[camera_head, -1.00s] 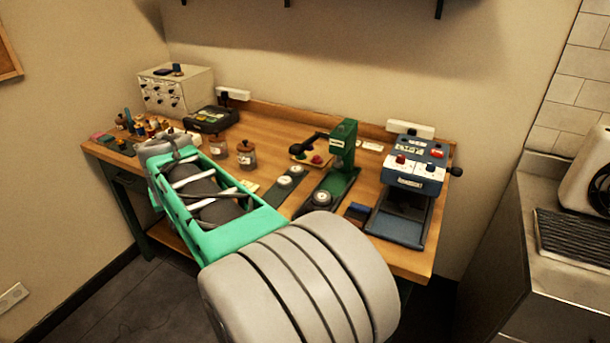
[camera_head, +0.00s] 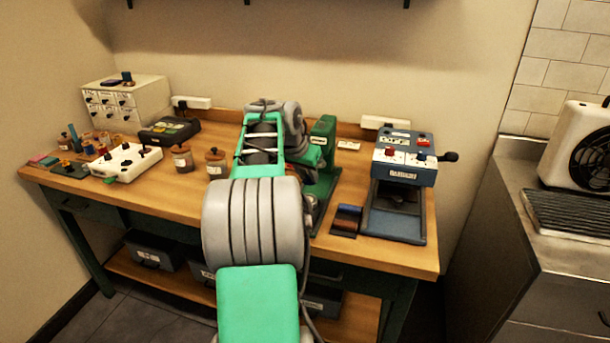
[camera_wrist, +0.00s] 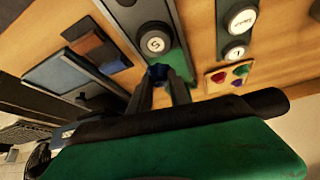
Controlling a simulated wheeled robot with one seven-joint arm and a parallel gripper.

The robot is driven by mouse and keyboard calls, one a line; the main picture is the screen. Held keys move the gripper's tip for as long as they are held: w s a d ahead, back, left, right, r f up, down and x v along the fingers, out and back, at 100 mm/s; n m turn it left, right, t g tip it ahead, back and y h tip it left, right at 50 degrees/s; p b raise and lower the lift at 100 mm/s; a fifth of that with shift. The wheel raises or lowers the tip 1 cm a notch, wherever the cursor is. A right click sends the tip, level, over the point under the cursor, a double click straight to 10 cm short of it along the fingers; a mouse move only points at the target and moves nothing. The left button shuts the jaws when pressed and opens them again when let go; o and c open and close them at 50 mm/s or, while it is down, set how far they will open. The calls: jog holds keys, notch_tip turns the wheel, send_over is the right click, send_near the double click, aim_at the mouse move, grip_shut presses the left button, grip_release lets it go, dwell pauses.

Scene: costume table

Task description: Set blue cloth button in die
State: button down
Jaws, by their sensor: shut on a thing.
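A small blue button (camera_wrist: 157,72) is held between the fingertips of my gripper (camera_wrist: 160,78) in the wrist view. It is just on the near side of a round black die with a white face marked S (camera_wrist: 155,42), on the press base. Button and die look apart in the picture; the height between them I cannot tell. The green press (camera_head: 325,132) shows in the head view behind my arm, which hides my gripper and the die there.
Two other dies (camera_wrist: 242,20) lie on a dark plate, beside a board of coloured buttons (camera_wrist: 222,88). A blue machine (camera_head: 405,165) stands right of the press, with a small dark tray (camera_head: 346,220) between. Jars (camera_head: 182,158) stand left on the table (camera_head: 410,256).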

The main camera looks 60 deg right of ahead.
aim_at(309, 198)
jog(key=shift+w+f+b, duration=0.1)
jog(key=shift+f+b, duration=1.8)
jog(key=shift+f, duration=0.75)
jog(key=shift+a, duration=0.2)
jog(key=shift+f+b, duration=0.35)
jog(key=shift+f, duration=0.2)
jog(key=c, duration=1.5)
grip_release()
jog(key=p+v, duration=0.5)
jog(key=v, duration=0.6)
